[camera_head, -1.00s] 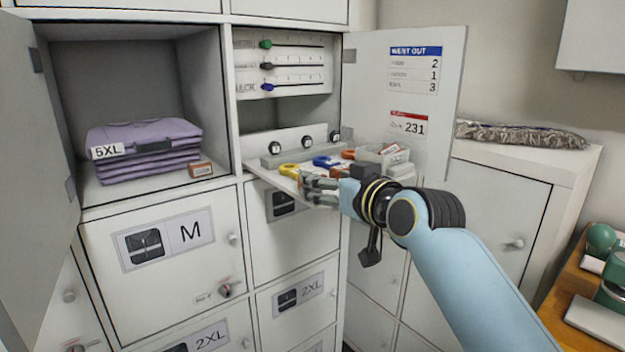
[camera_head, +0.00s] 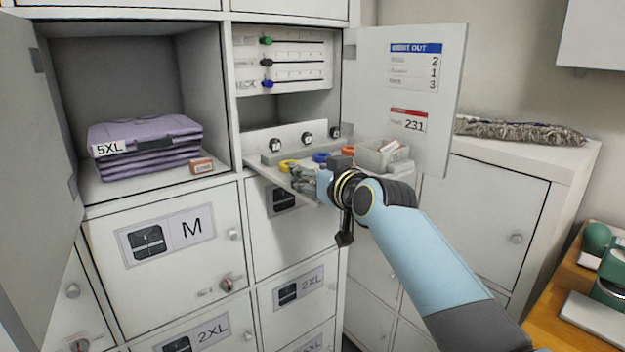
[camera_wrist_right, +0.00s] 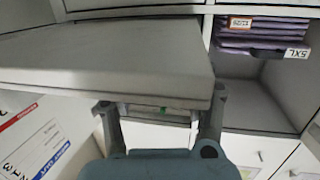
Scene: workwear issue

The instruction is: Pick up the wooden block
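My right gripper (camera_head: 300,180) reaches in from the right to the front of the fold-down shelf (camera_head: 272,176) in the middle compartment. In the right wrist view its two fingers (camera_wrist_right: 163,112) stand apart, with the shelf's edge beyond them and no held object visible. I cannot clearly make out the wooden block. A small orange-brown piece (camera_head: 348,150) lies at the back of the shelf behind my wrist, and a small tan labelled box (camera_head: 201,166) sits beside the purple stack. I cannot tell whether either is the block. My left gripper is not in view.
A yellow ring (camera_head: 288,166), a blue piece (camera_head: 320,157) and a grey bin (camera_head: 380,155) share the shelf. An open door (camera_head: 400,100) stands right of it. Slider panel (camera_head: 285,65) hangs above.

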